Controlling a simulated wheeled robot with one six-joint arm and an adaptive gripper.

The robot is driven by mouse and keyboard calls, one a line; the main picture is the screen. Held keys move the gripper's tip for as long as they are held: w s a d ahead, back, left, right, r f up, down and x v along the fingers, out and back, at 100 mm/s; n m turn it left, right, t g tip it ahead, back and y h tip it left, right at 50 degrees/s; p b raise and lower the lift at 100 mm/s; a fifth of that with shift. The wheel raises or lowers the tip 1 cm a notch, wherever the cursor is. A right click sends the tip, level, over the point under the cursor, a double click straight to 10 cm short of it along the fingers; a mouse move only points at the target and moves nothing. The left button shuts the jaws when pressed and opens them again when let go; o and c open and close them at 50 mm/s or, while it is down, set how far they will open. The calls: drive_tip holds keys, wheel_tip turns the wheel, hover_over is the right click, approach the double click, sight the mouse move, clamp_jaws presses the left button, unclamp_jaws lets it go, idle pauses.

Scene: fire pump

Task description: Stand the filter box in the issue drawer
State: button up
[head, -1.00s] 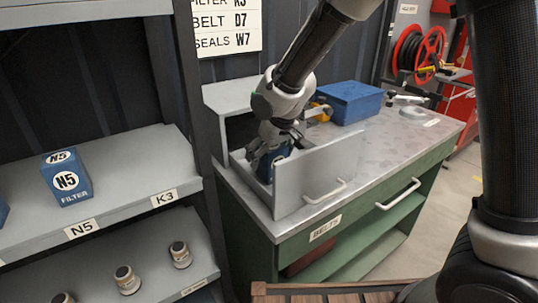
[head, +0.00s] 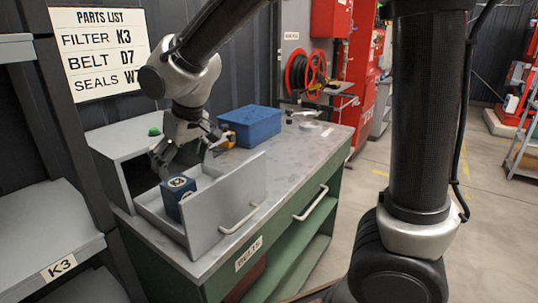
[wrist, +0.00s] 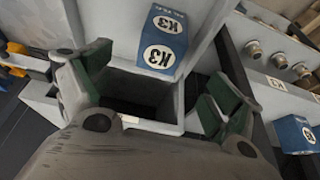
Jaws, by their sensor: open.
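The blue filter box (head: 174,197) stands upright in the pulled-out grey issue drawer (head: 228,205), close behind its front panel. In the wrist view the filter box (wrist: 163,38) shows K3 on two faces, at the top of the picture beyond the fingers. My gripper (head: 186,150) is above and behind the box, over the back of the drawer. In the wrist view my gripper (wrist: 158,92) has its fingers wide apart with nothing between them, clear of the box. The lower part of the box is hidden by the drawer front in the head view.
A blue bin (head: 250,126) stands on the bench (head: 290,150) behind the drawer. A grey shelf (head: 40,235) with a K3 tag is at the left. A parts list (head: 98,50) hangs on the wall. Another blue box (wrist: 296,134) shows at the wrist view's right edge.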

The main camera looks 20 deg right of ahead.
drive_tip(key=s+d+r+m+h, duration=0.1)
drive_tip(key=s+d+r+m, duration=0.15)
drive_tip(key=d, duration=0.95)
drive_tip(key=s+d+r+m, duration=0.1)
drive_tip(key=s+d+r, duration=0.25)
drive_tip(key=d, duration=0.75)
drive_tip(key=s+d+f+m+h, duration=0.1)
drive_tip(key=s+d+m, duration=0.2)
drive_tip(key=s+d, duration=0.7)
drive_tip(key=s, duration=0.4)
drive_tip(key=shift+d+t, duration=0.3)
drive_tip(key=shift+d, duration=0.05)
